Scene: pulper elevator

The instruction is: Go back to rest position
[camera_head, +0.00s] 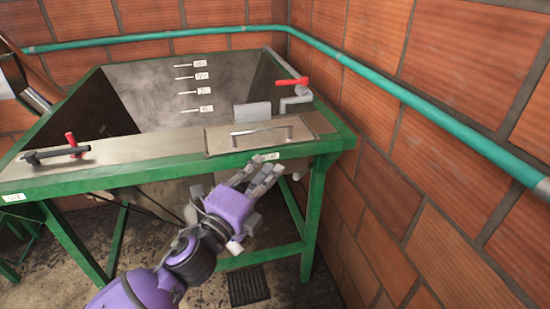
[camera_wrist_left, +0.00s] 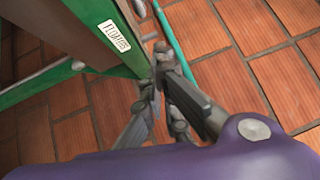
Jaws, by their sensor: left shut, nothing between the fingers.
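My left gripper (camera_head: 262,174) is in front of the green-framed metal tank (camera_head: 180,182), just below its front edge near the right end. It is shut and empty. In the left wrist view its grey fingers (camera_wrist_left: 160,85) are close to the green frame (camera_wrist_left: 105,35) with a white label reading FLOATOR (camera_wrist_left: 114,35). I cannot tell whether they touch the frame. My right gripper is not in either view.
The tank's top has a handled metal lid (camera_head: 262,133), a red valve lever (camera_head: 292,82) and a black handle (camera_head: 55,154) at left. A teal pipe (camera_head: 420,112) runs along the brick walls. A floor grate (camera_head: 248,286) lies below. Floor in front looks clear.

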